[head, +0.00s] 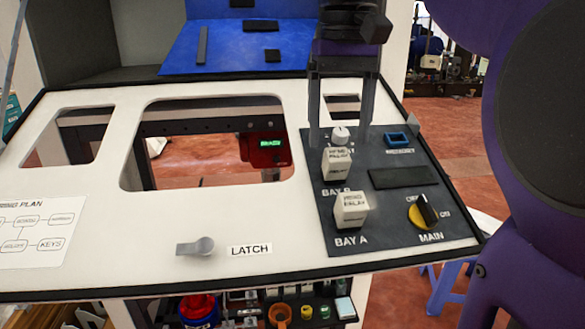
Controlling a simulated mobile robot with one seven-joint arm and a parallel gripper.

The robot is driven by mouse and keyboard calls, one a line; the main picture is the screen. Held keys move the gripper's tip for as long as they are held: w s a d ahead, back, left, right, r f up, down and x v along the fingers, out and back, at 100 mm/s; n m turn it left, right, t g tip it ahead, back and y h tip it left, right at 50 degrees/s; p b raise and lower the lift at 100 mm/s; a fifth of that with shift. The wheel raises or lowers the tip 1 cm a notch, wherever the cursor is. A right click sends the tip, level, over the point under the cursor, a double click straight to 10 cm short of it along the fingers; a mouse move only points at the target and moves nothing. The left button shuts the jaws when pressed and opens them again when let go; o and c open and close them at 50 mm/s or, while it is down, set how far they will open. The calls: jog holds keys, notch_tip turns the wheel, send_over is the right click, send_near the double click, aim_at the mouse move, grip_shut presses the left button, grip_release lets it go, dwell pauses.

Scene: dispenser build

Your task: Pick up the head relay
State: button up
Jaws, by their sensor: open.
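Two white relay blocks with black lettering sit on the dark panel (389,222). The block at BAY B (338,163) appears to read HEAD RELAY, though its print is blurred. The block at BAY A (351,210), nearer me, appears to read RING RELAY. My gripper (341,146) points down over the back left of the panel with its two fingers apart. Nothing is held between them. A white knob (340,135) shows between the fingers, just behind the BAY B block. The fingertips are near that block's top and far side; I cannot tell whether they touch it.
A yellow and black MAIN switch (423,212), a blue-framed socket (398,139) and a dark rectangular plate (403,177) share the panel. A grey latch handle (195,246) lies at the front left. The white tabletop (260,215) has large cut-out openings.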

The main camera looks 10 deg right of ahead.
aim_at(337, 149)
notch_tip(337, 149, down, 5)
jog(key=shift+a+r+b, duration=0.1)
jog(key=shift+a+b, duration=0.05)
jog(key=shift+b, duration=0.65)
grip_shut()
